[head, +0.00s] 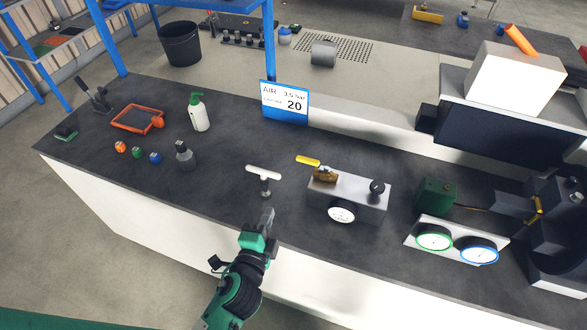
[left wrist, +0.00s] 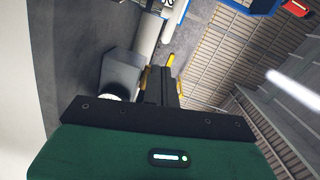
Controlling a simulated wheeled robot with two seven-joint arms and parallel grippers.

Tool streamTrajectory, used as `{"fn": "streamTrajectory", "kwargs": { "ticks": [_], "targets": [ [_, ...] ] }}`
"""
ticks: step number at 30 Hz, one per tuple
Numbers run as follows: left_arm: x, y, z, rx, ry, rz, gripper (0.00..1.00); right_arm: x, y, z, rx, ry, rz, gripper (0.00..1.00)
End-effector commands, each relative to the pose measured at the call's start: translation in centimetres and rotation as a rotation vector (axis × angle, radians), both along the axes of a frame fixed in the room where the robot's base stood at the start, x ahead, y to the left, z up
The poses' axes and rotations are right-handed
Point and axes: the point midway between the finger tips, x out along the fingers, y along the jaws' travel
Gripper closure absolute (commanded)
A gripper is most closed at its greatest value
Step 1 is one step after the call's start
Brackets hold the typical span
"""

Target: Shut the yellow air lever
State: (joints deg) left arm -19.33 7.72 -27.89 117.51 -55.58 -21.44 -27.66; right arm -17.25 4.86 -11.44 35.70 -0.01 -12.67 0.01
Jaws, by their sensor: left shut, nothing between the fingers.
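The yellow air lever (head: 308,161) sits on a brass valve (head: 325,174) on top of a grey block (head: 358,192) with a round white gauge (head: 341,214) on its front. The lever sticks out to the left, past the block's left end. My left gripper (head: 267,215) is shut and empty, in front and left of the block, apart from the lever. In the left wrist view, its dark fingers (left wrist: 161,84) partly cover the valve area. Yellow parts (left wrist: 171,60) show beside the fingertips, and the grey block (left wrist: 120,72) is at their left. My right gripper is not in view.
A T-shaped white handle (head: 263,173) stands just behind my left gripper. A blue-and-white sign (head: 284,100) stands behind. A black knob (head: 377,187) is on the block's right end; two gauges (head: 456,244) lie farther right. The bench left of the T-handle is partly clear.

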Motion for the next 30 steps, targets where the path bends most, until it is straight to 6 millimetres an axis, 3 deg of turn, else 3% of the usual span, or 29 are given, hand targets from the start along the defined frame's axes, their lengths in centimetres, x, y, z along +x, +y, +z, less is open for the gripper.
{"fn": "streamTrajectory", "kwargs": {
  "ticks": [6, 20, 26, 30],
  "targets": [
    [-0.3, -3.1, 2.2, 0.119, -0.131, -0.113, 1.0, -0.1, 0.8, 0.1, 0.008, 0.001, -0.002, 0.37],
    [-0.1, -3.5, 2.5, 0.132, -0.146, -0.125, 1.0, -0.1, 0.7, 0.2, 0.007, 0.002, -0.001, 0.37],
    [2.0, -4.2, 2.7, 0.132, -0.146, -0.124, 1.0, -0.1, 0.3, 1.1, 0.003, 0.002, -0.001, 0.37],
    [4.6, -5.0, 2.8, 0.131, -0.147, -0.124, 1.0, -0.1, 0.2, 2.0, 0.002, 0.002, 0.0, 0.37]
  ]
}}
